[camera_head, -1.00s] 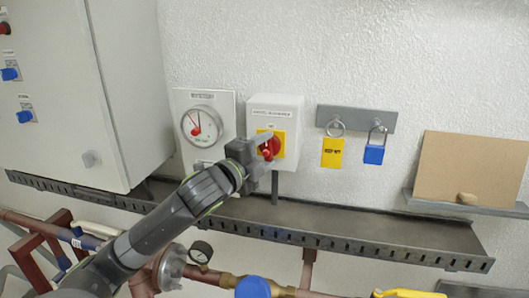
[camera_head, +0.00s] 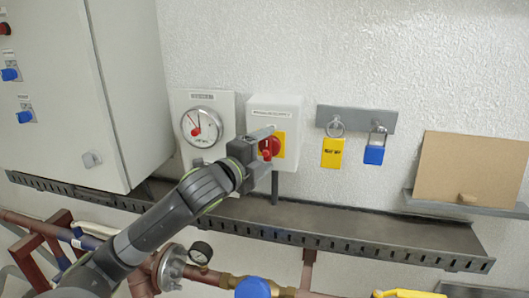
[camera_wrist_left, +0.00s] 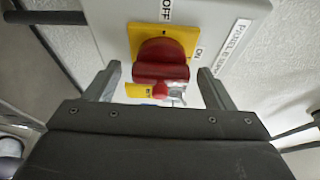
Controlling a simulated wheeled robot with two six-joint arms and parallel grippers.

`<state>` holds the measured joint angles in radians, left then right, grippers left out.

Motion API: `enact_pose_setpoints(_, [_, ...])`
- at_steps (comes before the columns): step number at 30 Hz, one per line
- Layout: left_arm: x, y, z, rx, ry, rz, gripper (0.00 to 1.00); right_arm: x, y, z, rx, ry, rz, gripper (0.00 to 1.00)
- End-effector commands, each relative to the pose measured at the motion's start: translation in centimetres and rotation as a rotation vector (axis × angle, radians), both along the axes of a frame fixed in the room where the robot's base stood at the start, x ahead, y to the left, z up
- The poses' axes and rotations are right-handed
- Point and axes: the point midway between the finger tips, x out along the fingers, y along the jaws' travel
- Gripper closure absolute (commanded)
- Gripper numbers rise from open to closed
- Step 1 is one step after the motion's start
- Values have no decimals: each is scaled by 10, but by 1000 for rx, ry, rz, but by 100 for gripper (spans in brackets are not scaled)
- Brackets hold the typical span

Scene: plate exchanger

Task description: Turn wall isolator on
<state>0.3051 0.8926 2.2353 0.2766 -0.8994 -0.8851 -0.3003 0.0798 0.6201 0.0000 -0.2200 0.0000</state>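The wall isolator is a white box (camera_head: 288,112) on the wall with a yellow plate (camera_head: 281,143) and a red knob (camera_head: 269,147). In the left wrist view the knob (camera_wrist_left: 161,52) sits on the yellow plate (camera_wrist_left: 188,36), with an OFF label (camera_wrist_left: 166,10) and an ON label (camera_wrist_left: 198,53) beside it. My left gripper (camera_head: 266,151) is at the knob. In the left wrist view its fingers (camera_wrist_left: 159,70) stand apart on either side of the knob, with a gap at each side. I cannot tell exactly where the knob points. My right gripper is not in view.
A gauge (camera_head: 202,126) hangs left of the isolator, beside a large cabinet (camera_head: 60,90). A yellow tag (camera_head: 332,153) and a blue padlock (camera_head: 374,150) hang from a grey bracket to the right. A cable tray (camera_head: 350,229) runs below, above pipes.

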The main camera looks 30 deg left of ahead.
Motion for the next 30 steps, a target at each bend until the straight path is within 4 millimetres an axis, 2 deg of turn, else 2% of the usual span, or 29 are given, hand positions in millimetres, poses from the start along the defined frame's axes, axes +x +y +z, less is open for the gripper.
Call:
enact_pose_setpoints(11, [-6, 1, 0, 3, -2, 0, 24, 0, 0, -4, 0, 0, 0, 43])
enact_pose_setpoints(25, [-51, 2, -2, 7, 1, -1, 24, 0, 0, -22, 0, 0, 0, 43])
enact_pose_setpoints(30, [-63, 5, -1, 6, 0, 5, 24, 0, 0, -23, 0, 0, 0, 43])
